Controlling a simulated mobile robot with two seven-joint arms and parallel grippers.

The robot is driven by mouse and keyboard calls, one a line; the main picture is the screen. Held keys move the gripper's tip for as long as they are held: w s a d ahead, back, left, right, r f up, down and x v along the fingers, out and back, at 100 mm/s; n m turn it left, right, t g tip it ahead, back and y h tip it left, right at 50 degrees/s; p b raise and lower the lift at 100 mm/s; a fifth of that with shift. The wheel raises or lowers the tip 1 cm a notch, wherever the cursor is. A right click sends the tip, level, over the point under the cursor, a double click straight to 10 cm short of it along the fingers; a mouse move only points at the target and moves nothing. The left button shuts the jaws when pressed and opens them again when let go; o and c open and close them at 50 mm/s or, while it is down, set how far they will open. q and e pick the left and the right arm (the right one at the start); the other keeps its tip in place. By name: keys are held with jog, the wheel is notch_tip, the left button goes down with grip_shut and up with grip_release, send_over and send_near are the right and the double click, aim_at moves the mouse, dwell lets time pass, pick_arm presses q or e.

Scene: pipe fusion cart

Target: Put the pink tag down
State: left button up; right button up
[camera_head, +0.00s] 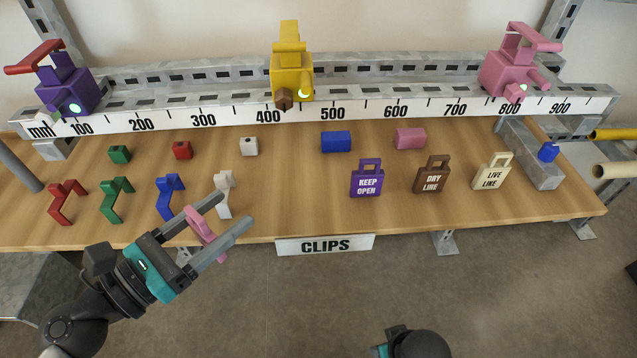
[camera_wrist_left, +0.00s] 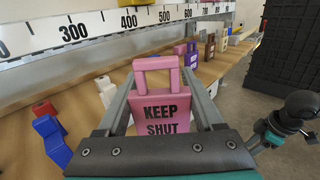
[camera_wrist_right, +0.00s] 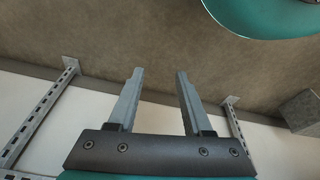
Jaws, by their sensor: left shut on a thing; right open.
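The pink tag (camera_wrist_left: 160,105) reads KEEP SHUT and has a square loop handle at its top. My left gripper (camera_head: 219,219) is shut on the pink tag. In the head view the tag (camera_head: 204,234) shows edge-on between the fingers, near the front edge of the wooden shelf (camera_head: 300,205), close to the white clip. My right gripper (camera_wrist_right: 157,85) is open and empty, facing bare floor in the right wrist view. In the head view only part of my right arm shows at the bottom; its fingers are out of view there.
A purple tag (camera_head: 367,184), a brown tag (camera_head: 431,179) and a cream tag (camera_head: 491,176) stand on the shelf at right. A white clip (camera_head: 224,196) and a blue clip (camera_head: 168,199) stand beside my left gripper. Bare shelf lies between the white clip and purple tag.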

pick_arm(q)
jog(key=x, duration=0.9)
jog(key=shift+d+f, duration=0.25)
jog(key=shift+f, duration=0.15)
send_over(292, 189)
jog(key=s+d, duration=0.2)
jog(key=shift+w+f, duration=0.1)
jog(key=shift+w, duration=0.15)
jog(key=shift+w+d+b, duration=0.3)
jog(key=shift+w+d, duration=0.05)
jog(key=shift+d, duration=0.1)
jog(key=shift+w+d, duration=0.4)
notch_tip(292, 189, down, 3)
jog(key=shift+s+a+f+b, duration=0.1)
jog(key=shift+b, duration=1.15)
jog(key=shift+f, duration=0.2)
pick_arm(e)
notch_tip(292, 189, up, 7)
jog(key=w+t, duration=0.1)
jog(key=w, duration=0.1)
pick_arm(q)
jog(key=shift+f, duration=0.1)
pick_arm(e)
jog(key=shift+a, duration=0.15)
